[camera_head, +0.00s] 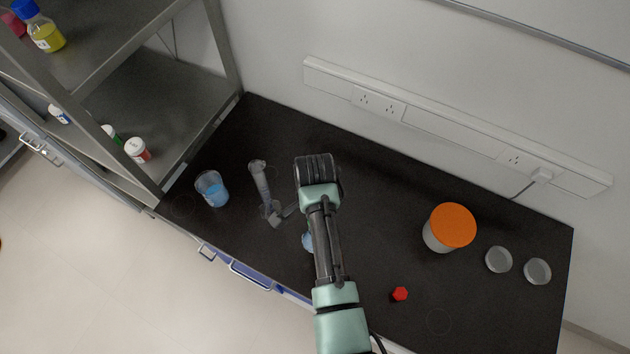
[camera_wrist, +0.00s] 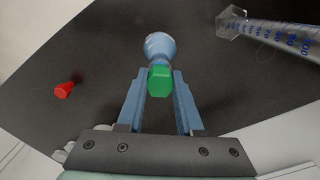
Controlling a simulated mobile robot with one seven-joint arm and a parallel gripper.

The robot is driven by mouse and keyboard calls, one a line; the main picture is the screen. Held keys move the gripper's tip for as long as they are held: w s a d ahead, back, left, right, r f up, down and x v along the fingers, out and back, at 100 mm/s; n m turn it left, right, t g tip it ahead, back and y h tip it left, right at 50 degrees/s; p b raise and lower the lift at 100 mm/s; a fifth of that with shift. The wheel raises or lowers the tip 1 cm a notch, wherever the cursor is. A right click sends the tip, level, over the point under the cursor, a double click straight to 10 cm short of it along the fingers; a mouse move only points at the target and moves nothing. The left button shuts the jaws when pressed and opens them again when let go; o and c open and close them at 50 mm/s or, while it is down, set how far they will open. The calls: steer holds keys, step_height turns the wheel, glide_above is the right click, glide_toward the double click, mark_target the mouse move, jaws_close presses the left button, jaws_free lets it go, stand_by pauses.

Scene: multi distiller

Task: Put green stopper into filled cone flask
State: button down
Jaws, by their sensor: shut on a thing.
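The green stopper (camera_wrist: 160,82) is between the fingertips of my gripper (camera_wrist: 160,86) in the wrist view, and the gripper is shut on it. The cone flask (camera_wrist: 160,46), pale blue, shows just beyond the stopper. The stopper overlaps the flask's near end in the picture; I cannot tell whether it is in the neck, touching it or above it. In the head view only a blue edge of the flask (camera_head: 307,242) shows left of my arm.
A graduated cylinder (camera_head: 262,182) and a beaker of blue liquid (camera_head: 213,190) stand left of my arm. A red stopper (camera_head: 400,293), an orange-lidded jar (camera_head: 437,238) and two clear dishes (camera_head: 498,260) are on the right.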

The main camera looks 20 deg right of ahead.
steer(key=shift+f+b, duration=0.35)
steer(key=shift+f, duration=0.15)
steer(key=shift+c, duration=2.4)
jaws_free()
step_height(320, 180, up, 13)
